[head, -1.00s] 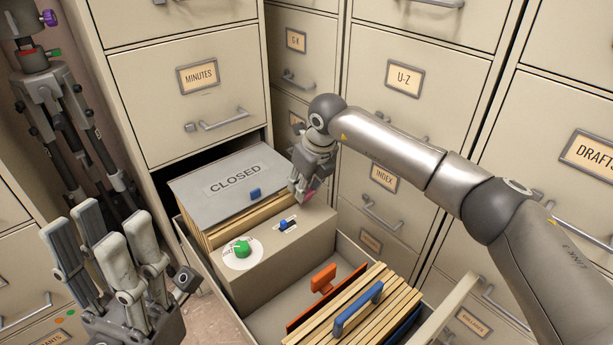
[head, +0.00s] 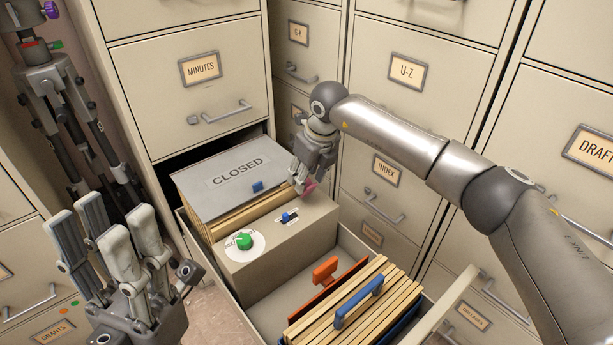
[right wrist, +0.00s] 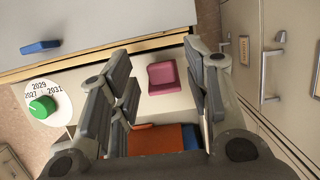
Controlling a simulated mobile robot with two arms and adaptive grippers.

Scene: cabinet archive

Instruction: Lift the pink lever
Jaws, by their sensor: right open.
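The pink lever (head: 309,187) is a small part at the far right end of the beige box top in the open drawer. My right gripper (head: 301,181) is just above it and partly hides it in the head view. In the right wrist view the pink lever (right wrist: 167,77) lies between the two spread fingers of my right gripper (right wrist: 160,62), with a gap on each side. My left gripper (head: 108,222) is at the lower left with its fingers apart and empty, away from the box.
The box top also carries a green knob (head: 244,241) on a dial and a blue slider (head: 289,217). An orange handle (head: 325,270) and several files (head: 375,310) stand in front. Cabinets surround the open drawer.

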